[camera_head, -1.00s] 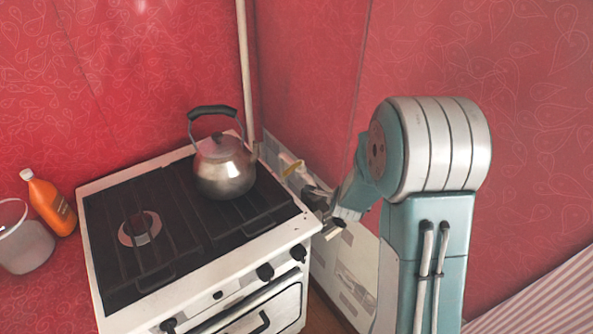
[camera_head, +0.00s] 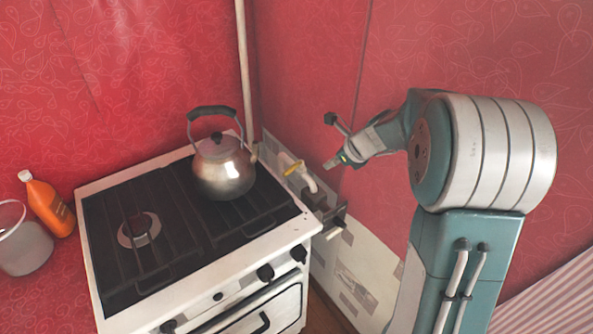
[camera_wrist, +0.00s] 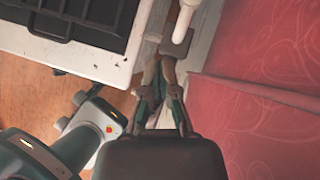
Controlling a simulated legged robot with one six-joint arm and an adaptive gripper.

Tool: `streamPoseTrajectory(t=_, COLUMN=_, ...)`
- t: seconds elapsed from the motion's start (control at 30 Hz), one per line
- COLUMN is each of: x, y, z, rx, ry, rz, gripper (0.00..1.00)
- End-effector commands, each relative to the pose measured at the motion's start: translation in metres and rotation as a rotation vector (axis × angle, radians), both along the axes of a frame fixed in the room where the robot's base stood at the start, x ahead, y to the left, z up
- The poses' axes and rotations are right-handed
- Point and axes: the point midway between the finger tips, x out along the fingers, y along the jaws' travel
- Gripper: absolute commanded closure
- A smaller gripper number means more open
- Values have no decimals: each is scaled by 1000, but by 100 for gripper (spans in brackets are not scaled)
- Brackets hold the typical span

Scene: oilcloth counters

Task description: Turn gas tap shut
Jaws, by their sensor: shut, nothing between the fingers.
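The gas tap's yellow lever (camera_head: 294,168) is in the head view, behind the stove's right side. It slants across a white pipe (camera_head: 309,182). My gripper (camera_head: 331,163) is to the right of the lever, apart from it, with its fingers pointing left and down. In the wrist view my gripper (camera_wrist: 158,65) has its fingertips together and empty. A pale pipe (camera_wrist: 184,18) and a grey block (camera_wrist: 177,42) lie just beyond the tips there. I cannot make out the yellow lever in the wrist view.
A white stove (camera_head: 250,262) with black grates fills the left. A steel kettle (camera_head: 223,170) stands on its back right. An orange bottle (camera_head: 49,205) and a pale bucket (camera_head: 25,247) are at far left. A thin vertical pipe (camera_head: 245,70) rises behind. Red walls close the corner.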

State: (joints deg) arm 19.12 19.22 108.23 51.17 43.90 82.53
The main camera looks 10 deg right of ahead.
Motion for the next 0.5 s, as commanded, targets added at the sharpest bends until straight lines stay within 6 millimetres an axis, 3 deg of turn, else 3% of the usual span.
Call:
streamPoseTrajectory(t=0.17, x=2, y=5, z=2, rx=29, ry=1, rz=8, gripper=100)
streamPoseTrajectory(t=0.5, x=29, y=30, z=-43, rx=28, ry=4, rz=8, gripper=100)
